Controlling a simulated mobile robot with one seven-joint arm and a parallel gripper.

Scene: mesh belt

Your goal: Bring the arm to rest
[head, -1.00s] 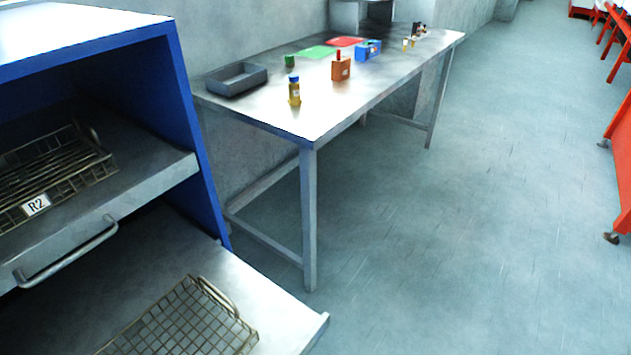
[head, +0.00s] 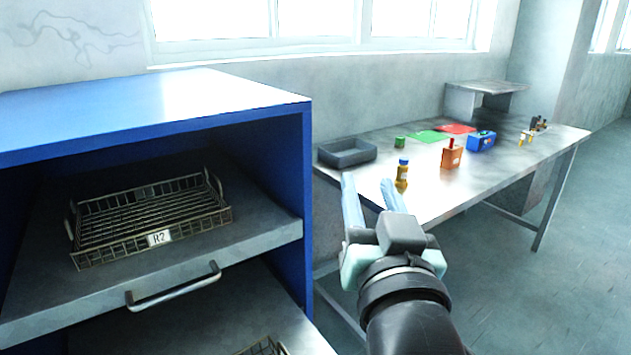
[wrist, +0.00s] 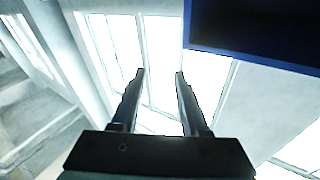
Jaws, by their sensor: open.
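My gripper (head: 367,183) is in the head view, raised in front of the steel table and to the right of the blue cabinet. Its two light-blue fingers point up and are spread apart with nothing between them. In the wrist view my gripper (wrist: 161,72) also shows open and empty, with bright windows behind the fingers. My dark forearm runs down to the bottom edge of the head view.
The blue cabinet (head: 180,105) holds a wire basket labelled R2 (head: 150,218) on its pulled-out shelf. The steel table (head: 440,200) bears a grey tray (head: 347,152), a yellow bottle (head: 402,174), an orange block (head: 451,157) and a blue box (head: 482,141). Open floor lies right.

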